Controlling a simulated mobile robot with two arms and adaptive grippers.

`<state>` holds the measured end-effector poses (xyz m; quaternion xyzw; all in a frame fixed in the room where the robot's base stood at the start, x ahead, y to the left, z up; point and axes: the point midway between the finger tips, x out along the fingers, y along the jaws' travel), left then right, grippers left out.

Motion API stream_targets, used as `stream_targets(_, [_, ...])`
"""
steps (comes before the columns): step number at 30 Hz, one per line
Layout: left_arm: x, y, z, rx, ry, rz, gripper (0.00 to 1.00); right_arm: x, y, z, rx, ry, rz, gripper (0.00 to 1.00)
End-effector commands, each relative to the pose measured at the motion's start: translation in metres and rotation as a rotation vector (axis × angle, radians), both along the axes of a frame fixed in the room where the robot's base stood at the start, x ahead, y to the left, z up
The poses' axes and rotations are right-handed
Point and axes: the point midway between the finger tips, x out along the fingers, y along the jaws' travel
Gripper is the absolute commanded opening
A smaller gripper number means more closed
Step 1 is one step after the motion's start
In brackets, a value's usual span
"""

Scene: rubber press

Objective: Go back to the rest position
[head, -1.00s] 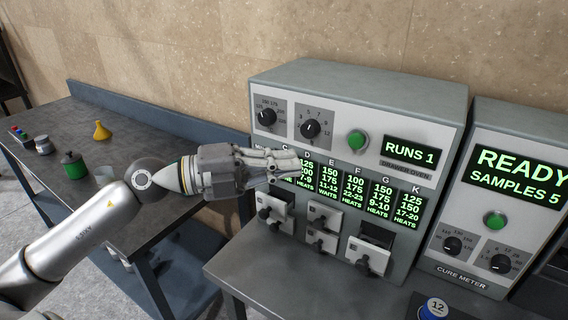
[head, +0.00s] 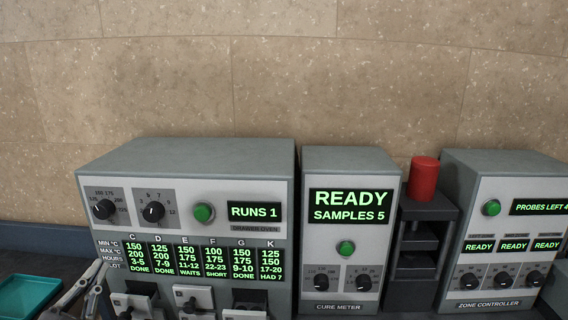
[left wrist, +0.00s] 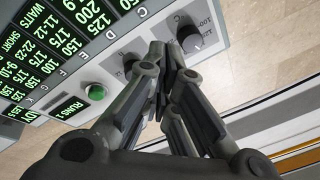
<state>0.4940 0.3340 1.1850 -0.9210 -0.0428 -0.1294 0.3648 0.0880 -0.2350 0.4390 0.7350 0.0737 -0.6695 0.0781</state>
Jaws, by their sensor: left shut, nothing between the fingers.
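My left gripper (head: 86,290) shows at the lower left of the head view, in front of the left end of the drawer oven (head: 190,160). In the left wrist view its fingers (left wrist: 168,70) are closed together with nothing between them. They point toward the oven's dials and appear apart from the panel, though the gap is hard to judge. The oven's screen reads RUNS 1, and lot columns C, D and G read DONE, E WAITS, F SHORT and K HAD 7. My right gripper is in neither view.
The cure meter (head: 350,160) reads READY, SAMPLES 5. A red cylinder (head: 423,178) stands on a dark shelf rack (head: 428,250) beside the zone controller (head: 500,165). A teal tray (head: 22,296) lies at the far left. Several oven drawers stick out at the bottom.

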Motion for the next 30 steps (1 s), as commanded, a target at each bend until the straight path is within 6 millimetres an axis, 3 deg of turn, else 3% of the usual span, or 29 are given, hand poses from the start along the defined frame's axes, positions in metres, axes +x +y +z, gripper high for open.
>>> stream_targets(3, [-0.01, 0.017, -0.062, -0.166, 0.179, 0.151, 0.0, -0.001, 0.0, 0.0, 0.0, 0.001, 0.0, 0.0])
stream_targets(7, [-0.035, 0.018, -0.137, -0.311, 0.422, 0.284, 0.0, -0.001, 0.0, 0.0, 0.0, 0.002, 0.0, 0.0])
stream_targets(12, [-0.089, -0.013, -0.23, -0.452, 0.793, 0.382, 0.0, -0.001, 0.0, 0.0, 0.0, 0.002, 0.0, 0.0])
stream_targets(15, [-0.125, -0.042, -0.269, -0.505, 1.002, 0.392, 0.0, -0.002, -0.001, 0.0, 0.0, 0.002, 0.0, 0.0])
stream_targets(19, [-0.17, -0.082, -0.302, -0.547, 1.238, 0.368, 0.0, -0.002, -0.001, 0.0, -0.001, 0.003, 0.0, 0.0])
stream_targets(24, [-0.226, -0.133, -0.323, -0.577, 1.507, 0.294, 0.0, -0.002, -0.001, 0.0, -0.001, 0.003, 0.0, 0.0])
stream_targets(30, [-0.213, -0.132, -0.378, -0.564, 1.525, 0.307, 0.0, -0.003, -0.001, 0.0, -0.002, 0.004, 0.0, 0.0])
